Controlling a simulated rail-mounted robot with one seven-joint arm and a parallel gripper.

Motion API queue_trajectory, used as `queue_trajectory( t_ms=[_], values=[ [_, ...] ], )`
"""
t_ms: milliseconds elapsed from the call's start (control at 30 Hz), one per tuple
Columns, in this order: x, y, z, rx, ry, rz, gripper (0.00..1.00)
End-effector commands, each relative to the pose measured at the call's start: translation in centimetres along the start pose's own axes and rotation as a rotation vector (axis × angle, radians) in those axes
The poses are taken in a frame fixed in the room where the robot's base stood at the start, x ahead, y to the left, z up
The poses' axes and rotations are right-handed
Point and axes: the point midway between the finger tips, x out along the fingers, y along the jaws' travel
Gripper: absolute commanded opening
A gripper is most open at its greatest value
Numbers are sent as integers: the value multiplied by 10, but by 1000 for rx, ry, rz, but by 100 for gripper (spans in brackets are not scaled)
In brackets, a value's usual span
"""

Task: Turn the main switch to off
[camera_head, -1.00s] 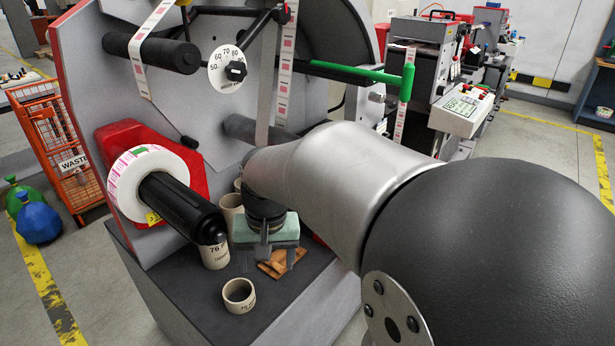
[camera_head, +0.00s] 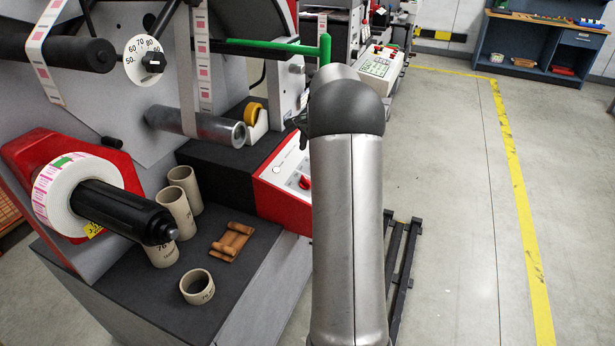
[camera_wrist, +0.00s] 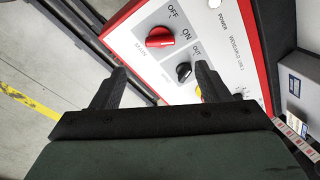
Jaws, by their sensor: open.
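The red main switch (camera_wrist: 160,38) is a knob with a raised bar, on a grey plate with OFF and ON marks. Its bar lies sideways, with one end toward the ON mark. It also shows in the head view (camera_head: 305,182), on the red-framed white control panel (camera_head: 284,172). My gripper (camera_wrist: 160,85) is open and empty. Its two fingers point at the panel, apart from the red switch, which appears beyond the gap between them. In the head view my arm hides most of the gripper.
A small black knob (camera_wrist: 184,72) sits beside the red switch, near the right finger. Cardboard cores (camera_head: 196,287) and a wooden piece (camera_head: 232,241) lie on the machine's table. Open floor lies to the right.

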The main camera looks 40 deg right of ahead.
Motion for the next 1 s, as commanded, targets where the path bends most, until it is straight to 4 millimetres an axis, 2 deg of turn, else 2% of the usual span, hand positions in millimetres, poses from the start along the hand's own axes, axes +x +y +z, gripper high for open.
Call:
queue_trajectory(
  t_ms=[100, 300, 500, 700, 967, 1000],
  values=[
    [27, 1, 1, 0, -3, 4, 69],
    [69, 0, 1, -2, -2, 3, 69],
    [100, 0, 0, -1, -1, 1, 69],
    [113, 0, 0, -1, 1, -1, 69],
    [114, 0, 0, -2, 1, -1, 69],
    [114, 0, 0, -2, 1, -1, 61]
  ],
)
